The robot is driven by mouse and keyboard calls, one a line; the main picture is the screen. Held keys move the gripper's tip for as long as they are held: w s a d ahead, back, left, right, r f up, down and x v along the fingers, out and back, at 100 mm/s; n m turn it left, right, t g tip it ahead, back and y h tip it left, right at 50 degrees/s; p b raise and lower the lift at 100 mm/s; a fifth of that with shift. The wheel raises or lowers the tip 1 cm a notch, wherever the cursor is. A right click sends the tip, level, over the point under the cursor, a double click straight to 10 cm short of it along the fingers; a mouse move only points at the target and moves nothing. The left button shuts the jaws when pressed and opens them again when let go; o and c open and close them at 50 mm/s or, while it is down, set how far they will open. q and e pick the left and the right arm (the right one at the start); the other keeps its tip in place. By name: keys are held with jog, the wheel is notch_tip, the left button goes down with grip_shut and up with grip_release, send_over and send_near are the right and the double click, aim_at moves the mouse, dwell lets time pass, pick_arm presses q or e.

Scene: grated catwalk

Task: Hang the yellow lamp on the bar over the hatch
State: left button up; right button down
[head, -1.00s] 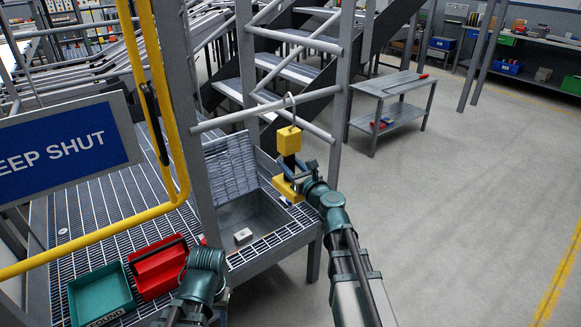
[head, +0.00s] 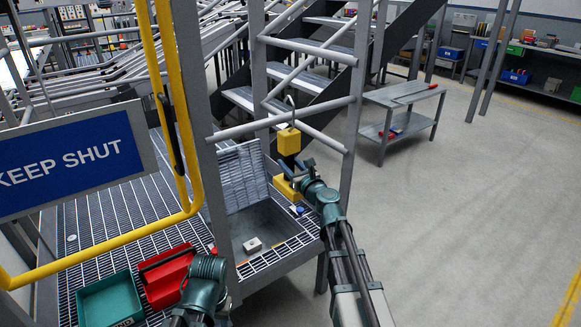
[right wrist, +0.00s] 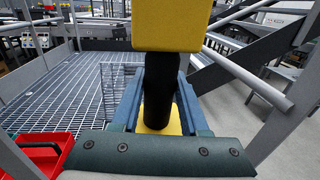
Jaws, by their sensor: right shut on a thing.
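The yellow lamp (head: 289,142) has a yellow top block, a dark stem and a yellow base, with a thin grey hook above. My right gripper (head: 299,178) is shut on the dark stem, which stands between the jaws in the right wrist view (right wrist: 158,90). The lamp is upright. Its hook overlaps the grey bar (head: 235,131) in the head view; I cannot tell whether it is over the bar or in front of it. Below is the hatch (head: 262,222), its ribbed lid (head: 238,172) standing open. My left arm shows at the bottom, its jaws hidden.
A blue KEEP SHUT sign (head: 75,165) and a yellow rail (head: 187,120) stand at left. A red box (head: 165,280) and a green bin (head: 108,300) sit on the grating. Grey posts flank the bar, with stairs behind. Open floor lies at right.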

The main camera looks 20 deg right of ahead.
jog(key=shift+w+a, duration=0.2)
jog(key=shift+w, duration=0.5)
notch_tip(320, 180, down, 4)
jog(key=b, duration=0.4)
jog(key=shift+c, duration=1.7)
grip_release()
jog(key=shift+r, duration=0.1)
jog(key=shift+s, duration=0.15)
jog(key=s+d, duration=0.2)
jog(key=s, duration=1.1)
jog(key=shift+s+d, duration=0.2)
jog(key=shift+d, duration=0.1)
